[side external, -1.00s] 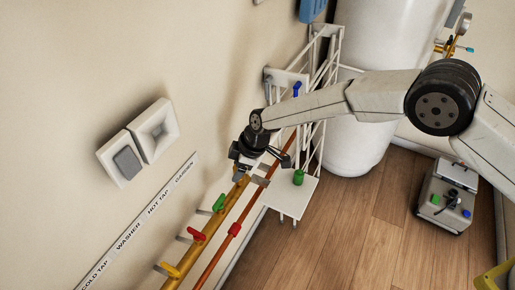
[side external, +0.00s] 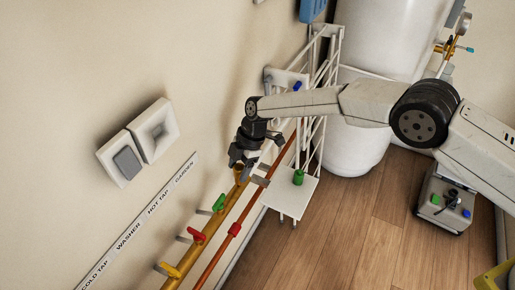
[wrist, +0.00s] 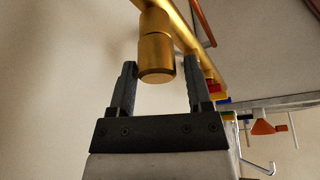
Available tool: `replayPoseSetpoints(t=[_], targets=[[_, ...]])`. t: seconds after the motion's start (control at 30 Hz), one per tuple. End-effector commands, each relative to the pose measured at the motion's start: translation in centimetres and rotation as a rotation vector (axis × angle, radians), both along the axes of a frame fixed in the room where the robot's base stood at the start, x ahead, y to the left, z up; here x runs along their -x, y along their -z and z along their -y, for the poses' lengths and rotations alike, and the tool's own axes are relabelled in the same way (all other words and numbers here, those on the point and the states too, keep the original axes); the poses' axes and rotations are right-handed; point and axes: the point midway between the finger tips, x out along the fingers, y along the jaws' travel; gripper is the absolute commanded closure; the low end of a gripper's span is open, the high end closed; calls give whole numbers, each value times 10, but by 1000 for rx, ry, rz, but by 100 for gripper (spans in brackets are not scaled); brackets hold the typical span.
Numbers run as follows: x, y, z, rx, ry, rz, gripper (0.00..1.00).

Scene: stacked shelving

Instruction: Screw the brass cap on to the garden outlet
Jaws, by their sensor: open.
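In the wrist view, a brass cap (wrist: 157,58) sits over the end of a short brass outlet stub (wrist: 154,20) that branches from the brass pipe. I cannot tell how tightly it is seated. My gripper (wrist: 160,78) is open, with one dark finger on each side of the cap and a visible gap at both. In the side view my gripper (side external: 238,166) is at the upper end of the brass pipe (side external: 228,207), near the wall label reading GARDEN (side external: 185,168). There the gripper hides most of the cap and outlet.
Green (side external: 219,203), red (side external: 197,236) and yellow (side external: 170,270) valve handles line the brass pipe. A copper pipe (side external: 218,258) runs beside it. A white wire rack (side external: 292,196) with a green item (side external: 298,177) stands close right. The floor (side external: 350,235) is open.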

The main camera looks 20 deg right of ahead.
Motion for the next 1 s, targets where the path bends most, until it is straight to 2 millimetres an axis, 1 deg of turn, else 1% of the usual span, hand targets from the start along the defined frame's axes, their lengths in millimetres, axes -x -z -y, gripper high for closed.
replayPoseSetpoints(t=[0.2,0.4,0.53,0.77,0.87,0.9,0.97,1.0], targets=[[0,1,0,0,-182,0,36],[0,1,1,0,-310,1,36],[0,0,1,0,-351,0,36],[0,0,1,0,-356,0,36],[0,0,1,0,-355,0,65],[1,0,1,0,-355,0,77],[1,0,1,1,-355,-2,96],[1,0,1,1,-355,-3,100]])
